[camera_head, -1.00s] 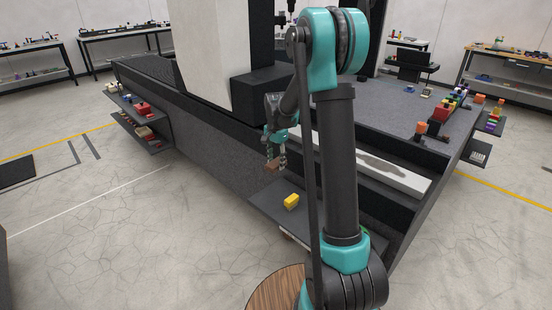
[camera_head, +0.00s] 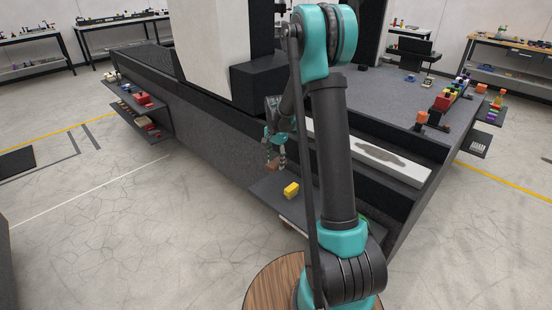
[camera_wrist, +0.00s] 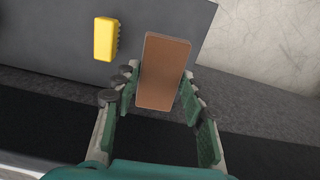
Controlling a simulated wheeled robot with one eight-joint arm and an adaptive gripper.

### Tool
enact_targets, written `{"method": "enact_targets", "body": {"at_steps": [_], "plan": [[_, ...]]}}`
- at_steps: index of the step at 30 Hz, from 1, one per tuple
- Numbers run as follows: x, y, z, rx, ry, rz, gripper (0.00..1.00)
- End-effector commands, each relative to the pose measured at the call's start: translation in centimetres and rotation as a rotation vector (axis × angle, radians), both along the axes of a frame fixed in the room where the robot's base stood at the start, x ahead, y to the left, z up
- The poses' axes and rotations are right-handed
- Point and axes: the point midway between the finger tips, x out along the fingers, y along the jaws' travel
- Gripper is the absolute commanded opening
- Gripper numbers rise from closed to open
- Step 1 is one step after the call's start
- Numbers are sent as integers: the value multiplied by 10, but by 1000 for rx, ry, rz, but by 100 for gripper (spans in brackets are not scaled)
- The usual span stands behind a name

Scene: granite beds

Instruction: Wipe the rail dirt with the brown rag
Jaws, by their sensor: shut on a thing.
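The brown rag (camera_wrist: 163,72) is a flat brown block in the wrist view. My gripper (camera_wrist: 160,88) is shut on it, with the fingers on its two long sides. In the head view my gripper (camera_head: 275,161) holds the rag (camera_head: 272,167) in the air, beside the left edge of the dark shelf (camera_head: 264,187). The pale rail (camera_head: 412,174) lies along the granite step, partly hidden by my arm. A dark grey-brown dirt patch (camera_head: 380,153) spreads along its top.
A yellow brush-like block (camera_head: 291,190) lies on the shelf and also shows in the wrist view (camera_wrist: 105,38). A dark granite wall separates shelf and rail.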

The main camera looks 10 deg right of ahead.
Motion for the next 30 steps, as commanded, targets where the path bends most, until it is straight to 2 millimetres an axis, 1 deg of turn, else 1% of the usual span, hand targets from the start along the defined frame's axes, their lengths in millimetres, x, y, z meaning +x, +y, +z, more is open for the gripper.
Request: {"method": "enact_targets", "body": {"at_steps": [18, 22, 30], "plan": [[0, 0, -33, 0, 0, 0, 19], [0, 0, -37, 0, 0, 0, 19], [0, 0, -37, 0, 0, 0, 19]]}}
